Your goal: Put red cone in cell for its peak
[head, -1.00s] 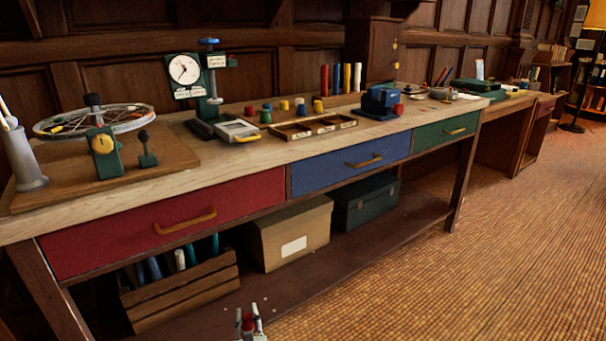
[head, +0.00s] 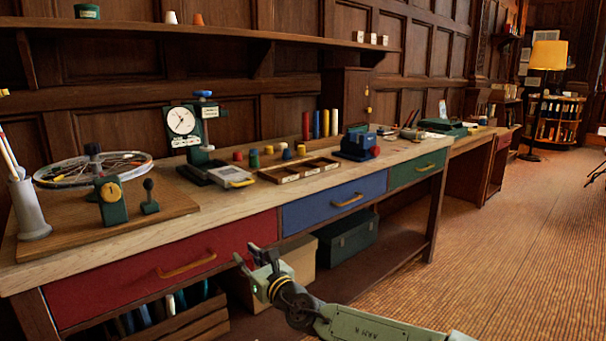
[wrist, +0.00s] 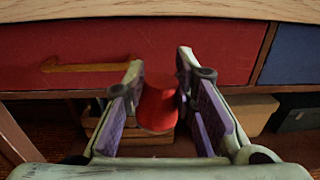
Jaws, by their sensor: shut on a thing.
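My gripper (head: 252,258) is in front of the red drawer, below the bench top, in the head view. In the wrist view its fingers (wrist: 160,95) are shut on a red cone (wrist: 158,106), with the drawer front behind. The cone is too small to make out clearly in the head view. A wooden tray divided into cells (head: 283,178) lies on the bench top near the front edge, above the blue drawer. Small white labels show on its front edge, but their markings are unreadable. The tray's cells look empty.
Several small coloured pieces (head: 254,160) stand behind the tray. A dial gauge stand (head: 181,121) is at its left, a blue block device (head: 356,144) at its right. The red drawer (head: 130,283) has a protruding handle. Boxes sit on the lower shelf.

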